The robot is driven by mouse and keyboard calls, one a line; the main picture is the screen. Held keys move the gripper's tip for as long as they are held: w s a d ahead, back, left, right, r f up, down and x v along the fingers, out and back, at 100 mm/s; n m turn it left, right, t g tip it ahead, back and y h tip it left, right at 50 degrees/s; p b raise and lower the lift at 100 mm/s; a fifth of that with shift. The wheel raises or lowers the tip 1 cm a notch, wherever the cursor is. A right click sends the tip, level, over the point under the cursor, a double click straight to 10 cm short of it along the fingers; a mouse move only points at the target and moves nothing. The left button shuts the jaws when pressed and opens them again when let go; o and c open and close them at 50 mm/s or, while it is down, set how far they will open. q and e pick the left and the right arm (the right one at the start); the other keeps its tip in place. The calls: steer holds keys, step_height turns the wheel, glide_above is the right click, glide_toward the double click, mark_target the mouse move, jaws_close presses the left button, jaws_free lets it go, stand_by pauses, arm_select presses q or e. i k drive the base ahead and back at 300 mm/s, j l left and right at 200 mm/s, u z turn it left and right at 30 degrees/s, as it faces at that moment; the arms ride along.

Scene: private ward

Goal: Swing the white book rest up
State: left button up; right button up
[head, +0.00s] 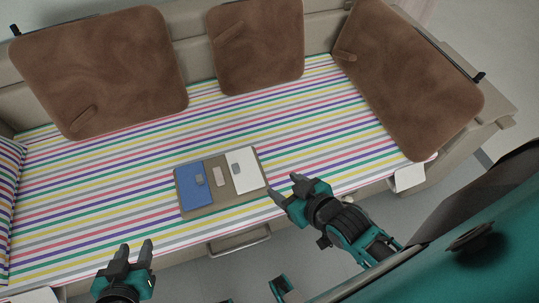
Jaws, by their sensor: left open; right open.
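The white book rest (252,178) lies flat at the right side of a brown board (226,200) on the striped bench. It has a small grey tab (236,169) near its left edge. A blue panel (194,188) with a grey tab lies flat on the left of the same board, and a pale beige piece (219,177) lies between them. My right gripper (283,185) is open and empty, just right of the board and apart from the white rest. My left gripper (136,247) is open and empty, at the lower left near the bench's front edge.
Three brown cushions (100,70) (256,45) (410,80) lean along the back and right of the bench. A striped pillow (10,190) is at the left. A metal handle (240,243) is on the bench front. The striped cover (110,185) around the board is clear.

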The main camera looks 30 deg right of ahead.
mark_target(245, 173)
steer(key=z, duration=0.5)
steer(key=u, duration=1.35)
steer(key=k+l+u, duration=0.1)
steer(key=l, duration=0.25)
steer(key=k+l+u, duration=0.1)
steer(key=l, duration=0.25)
steer(key=k, duration=0.15)
